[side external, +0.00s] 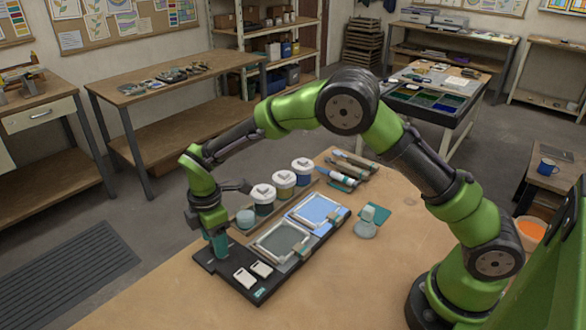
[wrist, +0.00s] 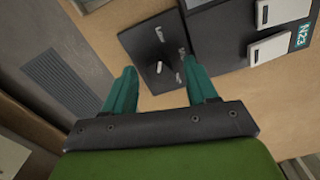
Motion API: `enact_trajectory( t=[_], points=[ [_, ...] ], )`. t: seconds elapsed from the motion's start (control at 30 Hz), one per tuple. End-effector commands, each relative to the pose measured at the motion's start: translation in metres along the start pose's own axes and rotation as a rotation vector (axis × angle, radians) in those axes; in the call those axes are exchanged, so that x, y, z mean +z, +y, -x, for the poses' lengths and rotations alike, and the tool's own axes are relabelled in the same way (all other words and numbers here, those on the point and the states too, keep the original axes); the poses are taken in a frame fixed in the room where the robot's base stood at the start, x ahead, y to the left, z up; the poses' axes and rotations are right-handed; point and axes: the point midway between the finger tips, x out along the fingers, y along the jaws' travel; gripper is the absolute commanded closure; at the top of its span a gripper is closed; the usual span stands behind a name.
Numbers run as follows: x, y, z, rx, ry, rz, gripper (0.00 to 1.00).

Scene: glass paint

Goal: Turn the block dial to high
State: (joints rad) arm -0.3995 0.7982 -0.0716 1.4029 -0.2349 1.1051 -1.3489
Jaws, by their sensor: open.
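In the side view this end of the dark unit (side external: 205,262) is mostly behind my gripper (side external: 218,252). In the wrist view my gripper (wrist: 158,68) has its two teal fingers apart, with nothing held between them. The fingers point down at the plate; whether they touch it is unclear.
Two white rocker-like blocks (side external: 261,269) sit on the unit beside my gripper. A grey-green framed pane (side external: 280,242) and a blue framed pane (side external: 316,208) lie behind them. Lidded jars (side external: 283,182) line the left. The wooden table's front (side external: 350,290) is clear.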

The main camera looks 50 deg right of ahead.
Motion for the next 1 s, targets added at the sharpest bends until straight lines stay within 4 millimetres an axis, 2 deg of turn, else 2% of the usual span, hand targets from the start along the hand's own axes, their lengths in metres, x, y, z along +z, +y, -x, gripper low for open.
enact_trajectory(
  t=[0.37, 0.73, 1.0],
  points=[
    [0.0001, 0.0002, -0.0065, 0.001, 0.000, 0.000, 0.43],
    [0.0000, 0.0002, -0.0060, 0.001, 0.000, 0.001, 0.98],
    [-0.0001, 0.0001, -0.0058, 0.001, 0.000, -0.025, 0.99]
  ],
)
